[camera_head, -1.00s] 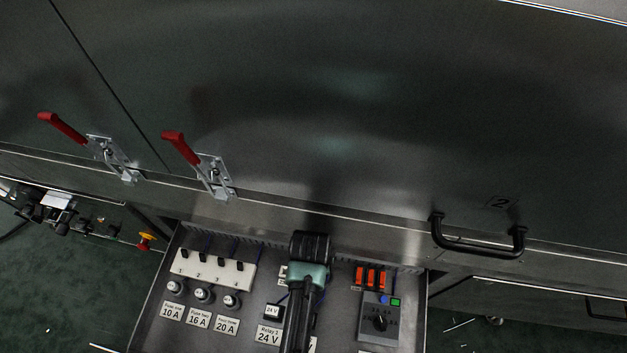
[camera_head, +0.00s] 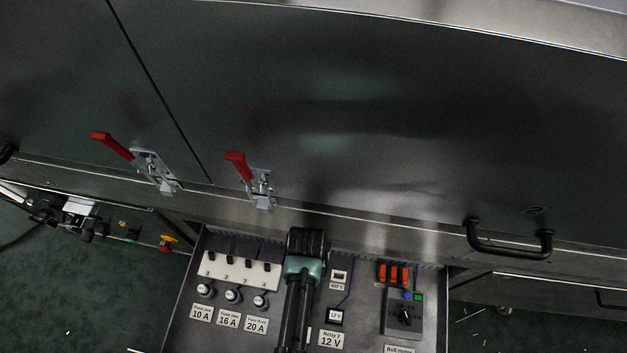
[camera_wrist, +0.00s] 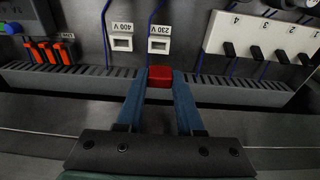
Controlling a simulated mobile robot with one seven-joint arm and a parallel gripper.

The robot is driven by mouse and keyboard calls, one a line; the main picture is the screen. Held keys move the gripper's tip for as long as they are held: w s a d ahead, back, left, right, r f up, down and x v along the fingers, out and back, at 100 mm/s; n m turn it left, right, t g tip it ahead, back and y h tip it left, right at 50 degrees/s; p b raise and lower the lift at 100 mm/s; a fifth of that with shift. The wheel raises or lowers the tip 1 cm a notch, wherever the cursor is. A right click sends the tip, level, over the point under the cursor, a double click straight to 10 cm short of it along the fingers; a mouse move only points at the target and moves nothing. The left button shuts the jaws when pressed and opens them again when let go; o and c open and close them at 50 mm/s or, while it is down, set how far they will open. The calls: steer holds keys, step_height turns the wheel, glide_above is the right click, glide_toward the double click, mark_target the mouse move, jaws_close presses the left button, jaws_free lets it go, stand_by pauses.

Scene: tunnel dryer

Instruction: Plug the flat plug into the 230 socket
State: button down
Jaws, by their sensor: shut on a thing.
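My gripper (camera_wrist: 160,84) is shut on a small red block, which I take for the flat plug (camera_wrist: 161,74), in the wrist view. The 230 V socket (camera_wrist: 159,44) is a white frame with a dark slot, just beyond the plug in the picture. The plug appears apart from it; the exact gap is hard to tell. The similar 400 V socket (camera_wrist: 122,43) is to its left, and it also shows in the head view (camera_head: 338,276). In the head view my arm covers the 230 V socket, and the fingers and plug are hidden.
A slotted cable duct (camera_wrist: 80,82) runs along the panel under the fingers. A white switch strip (camera_head: 240,271), fuses and labels lie left of my arm. Orange switches (camera_head: 393,273), a dial box (camera_head: 402,314) and a black door handle (camera_head: 508,249) are on the right.

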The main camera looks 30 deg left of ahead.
steer(key=shift+d, duration=0.25)
step_height(320, 180, down, 6)
steer(key=b, duration=0.4)
steer(key=shift+w, duration=0.1)
steer(key=shift+r+p, duration=0.1)
steer(key=shift+p, duration=0.35)
stand_by(1.8)
steer(key=shift+f+b, duration=1.1)
steer(key=shift+f, duration=0.25)
steer(key=shift+c, duration=2.3)
jaws_free()
steer(key=shift+r, duration=0.1)
